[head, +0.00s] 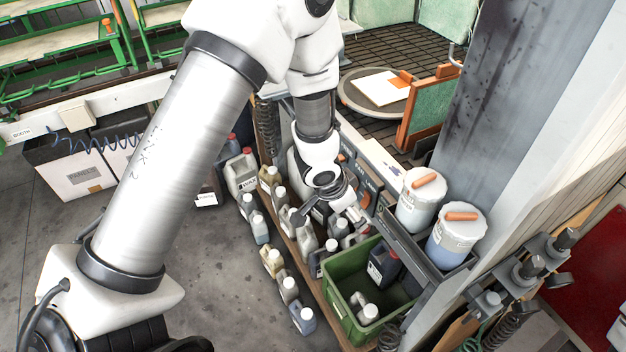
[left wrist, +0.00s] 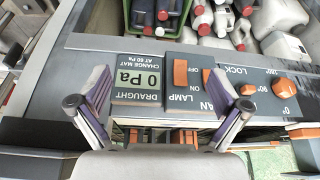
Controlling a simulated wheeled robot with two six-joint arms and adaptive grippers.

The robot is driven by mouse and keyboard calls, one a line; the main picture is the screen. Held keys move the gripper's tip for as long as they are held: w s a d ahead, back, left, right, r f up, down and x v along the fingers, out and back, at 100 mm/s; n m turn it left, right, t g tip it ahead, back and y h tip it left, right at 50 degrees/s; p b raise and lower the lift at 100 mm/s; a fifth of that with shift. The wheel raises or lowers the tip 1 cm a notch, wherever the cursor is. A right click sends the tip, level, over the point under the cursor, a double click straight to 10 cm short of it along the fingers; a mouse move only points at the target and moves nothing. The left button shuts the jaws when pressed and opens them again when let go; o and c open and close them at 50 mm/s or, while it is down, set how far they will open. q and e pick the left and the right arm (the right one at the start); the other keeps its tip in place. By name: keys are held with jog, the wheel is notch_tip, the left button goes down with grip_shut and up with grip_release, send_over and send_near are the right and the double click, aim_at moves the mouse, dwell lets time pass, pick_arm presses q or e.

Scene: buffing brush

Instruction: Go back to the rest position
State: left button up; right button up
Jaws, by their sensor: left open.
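My left arm reaches across the head view from the lower left. My left gripper (head: 345,205) is at its end, over the bottles beside the grey control panel (head: 369,165). In the left wrist view the gripper (left wrist: 160,104) is open, its two fingers wide apart with nothing held between them. The control panel, upside down in that view, lies in front of the fingers. It has a draught display (left wrist: 139,85) reading 0 Pa, an orange lamp switch (left wrist: 181,72), another orange switch partly hidden by the right finger, and orange lock knobs (left wrist: 250,89). My right gripper is in neither view.
Several bottles stand on a shelf and the floor below the gripper. A green crate (head: 345,325) holds a few bottles. Two white tubs (head: 420,205) stand at the right near a grey pillar (head: 490,100). A turntable (head: 352,95) stands behind the panel.

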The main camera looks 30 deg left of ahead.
pick_arm(q)
jog(key=s+a+r+m+p, duration=0.1)
jog(key=a+r+p, duration=0.3)
jog(key=a+r, duration=0.1)
jog(key=shift+s+a+r+m+h+p, duration=0.15)
jog(key=shift+s+a+m+h+p, duration=0.2)
jog(key=shift+a, duration=0.55)
